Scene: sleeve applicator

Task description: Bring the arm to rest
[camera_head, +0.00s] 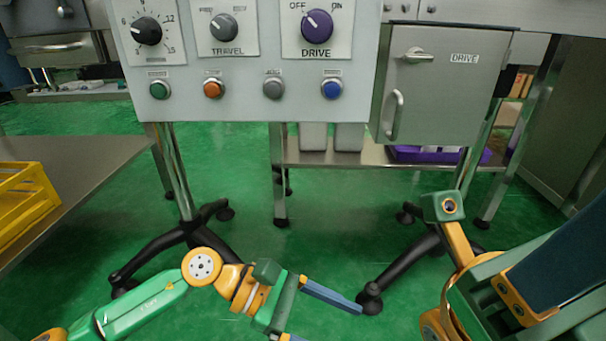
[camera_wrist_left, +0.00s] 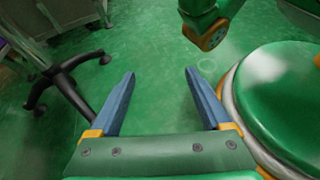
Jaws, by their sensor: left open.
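My left arm (camera_head: 145,306) comes in low from the left in the head view, bent at its elbow. My left gripper (camera_head: 325,318) is open and empty over the green floor, in front of and below the control panel. Its lower finger is partly cut off by the frame's bottom edge. In the left wrist view the two blue fingers of the gripper (camera_wrist_left: 160,74) stand apart with only floor between them. My right arm (camera_head: 545,275) is at the lower right of the head view; its gripper fingers do not show.
The control panel (camera_head: 250,70) carries dials and coloured buttons; the purple DRIVE knob (camera_head: 317,26) points toward OFF. A grey DRIVE box (camera_head: 440,95) is closed. A steel table (camera_head: 85,160) with a yellow crate (camera_head: 25,195) stands left. Black stand legs (camera_head: 190,235) rise nearby.

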